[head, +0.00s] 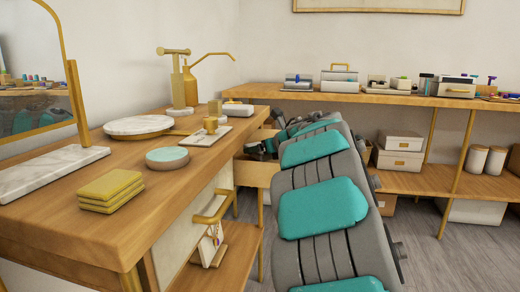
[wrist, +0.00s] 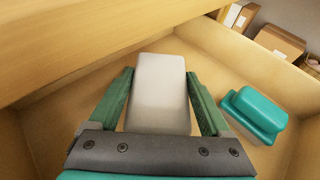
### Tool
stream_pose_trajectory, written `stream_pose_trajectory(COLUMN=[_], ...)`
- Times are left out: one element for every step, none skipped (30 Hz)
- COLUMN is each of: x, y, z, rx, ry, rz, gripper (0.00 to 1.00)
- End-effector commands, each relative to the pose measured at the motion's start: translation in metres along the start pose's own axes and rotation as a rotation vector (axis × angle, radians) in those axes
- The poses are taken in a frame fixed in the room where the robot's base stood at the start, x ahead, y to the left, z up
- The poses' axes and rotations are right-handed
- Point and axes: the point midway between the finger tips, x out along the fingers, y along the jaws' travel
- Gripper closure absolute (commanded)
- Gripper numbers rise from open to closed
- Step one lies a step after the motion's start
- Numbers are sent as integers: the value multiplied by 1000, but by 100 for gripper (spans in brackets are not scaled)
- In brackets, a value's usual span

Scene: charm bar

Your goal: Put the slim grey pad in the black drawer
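A pale grey, flat rectangular pad (wrist: 160,92) lies between the two green fingers of my gripper (wrist: 160,74) in the wrist view. The fingers stand along its left and right sides, close to its edges. Whether they press on it is unclear. The pad and gripper are inside or just over an open, light wooden drawer (wrist: 250,65). In the head view this drawer (head: 256,174) stands out from the wooden counter, and my arm hides much of it. I cannot make out the pad there. No black drawer is visible in either view.
A teal block (wrist: 254,112) lies in the drawer to the right of my gripper. The counter (head: 110,215) holds yellow pads (head: 110,188), a round teal-topped item (head: 167,157) and a marble disc (head: 138,125). A shelf (head: 440,182) with boxes stands at the right.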

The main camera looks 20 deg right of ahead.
Motion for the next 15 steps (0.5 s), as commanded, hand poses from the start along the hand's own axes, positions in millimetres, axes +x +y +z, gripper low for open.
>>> stream_pose_trajectory(x=[0,0,0,0,0,0,0,0,0,0,0,0,-1,-2,-3], y=[0,0,0,0,0,0,0,0,0,0,0,0,0,1,1], z=[0,0,0,0,0,0,0,0,0,0,1,2,3,4,7], rx=[0,0,0,0,0,0,0,0,-1,-1,0,-1,-1,-1,-1], ry=[0,0,0,0,0,0,0,0,0,0,0,0,0,0,0], rz=[0,0,0,0,0,0,0,0,1,1,0,1,1,1,2], gripper=[12,8,4,1,0,0,0,0,0,0,0,0,0,0,0])
